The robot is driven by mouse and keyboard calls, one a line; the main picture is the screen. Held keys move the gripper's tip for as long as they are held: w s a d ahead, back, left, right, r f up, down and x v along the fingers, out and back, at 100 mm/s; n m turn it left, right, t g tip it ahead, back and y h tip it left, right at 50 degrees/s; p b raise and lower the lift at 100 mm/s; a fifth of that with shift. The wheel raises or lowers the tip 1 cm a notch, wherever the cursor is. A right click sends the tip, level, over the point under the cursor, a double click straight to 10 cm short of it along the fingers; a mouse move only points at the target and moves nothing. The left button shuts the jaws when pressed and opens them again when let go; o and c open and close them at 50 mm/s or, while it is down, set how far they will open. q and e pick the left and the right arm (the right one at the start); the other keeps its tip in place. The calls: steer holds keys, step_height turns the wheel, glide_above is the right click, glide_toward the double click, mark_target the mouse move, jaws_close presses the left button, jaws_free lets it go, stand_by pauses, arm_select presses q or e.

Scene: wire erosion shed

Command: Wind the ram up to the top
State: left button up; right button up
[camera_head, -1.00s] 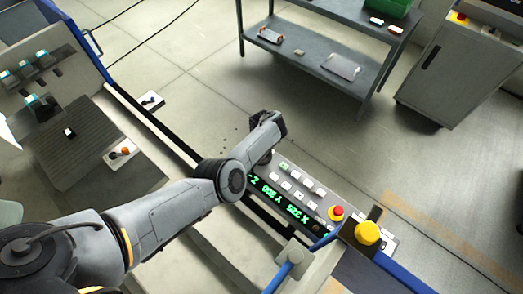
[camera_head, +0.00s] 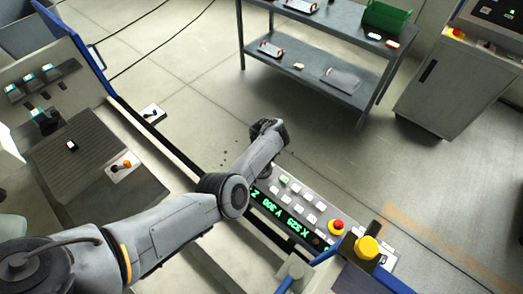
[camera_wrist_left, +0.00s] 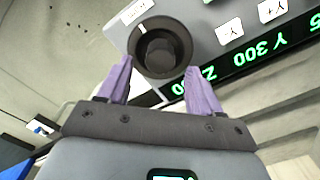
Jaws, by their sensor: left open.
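A black round knob (camera_wrist_left: 158,48) with a white mark on its rim shows in the left wrist view, beside the control panel's keys. My left gripper (camera_wrist_left: 158,65) has its two purple fingers apart, one on each side of the knob's near part; I cannot tell whether they touch it. In the head view my left wrist hides the knob and the fingers. The control panel (camera_head: 292,188) has white keys and a green display (camera_head: 288,219) reading X 325, Y 300 and a Z value that is partly hidden. The ram is not clearly seen. My right gripper is not in view.
A grey shelf (camera_head: 300,75) with small items and a green crate (camera_head: 390,17) is at the back. A grey cabinet (camera_head: 440,85) stands right. Open floor lies between.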

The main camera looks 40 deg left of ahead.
arm_select(q)
step_height(320, 180, up, 8)
steer(key=p, duration=0.1)
steer(key=shift+f+p, duration=0.25)
steer(key=shift+p, duration=0.1)
steer(key=s+a+f+m+t+y, duration=0.2)
steer(key=s+a+m+t, duration=0.1)
steer(key=s+a+m, duration=0.5)
steer(key=s+d+r+m+h, duration=0.1)
steer(key=s+d+r+m, duration=0.4)
steer(key=s+d+m, duration=0.55)
steer(key=s+d+r+m+h, duration=0.1)
steer(key=s+d+r+m, duration=0.3)
steer(key=s+d+m, duration=0.7)
steer(key=w+a+p+v, duration=0.1)
steer(key=w+p+v, duration=0.1)
steer(key=p+v, duration=1)
steer(key=shift+r+n+t+p, duration=0.3)
steer(key=shift+r+n+p, duration=0.05)
steer(key=shift+r, duration=0.35)
steer(key=shift+a, duration=0.1)
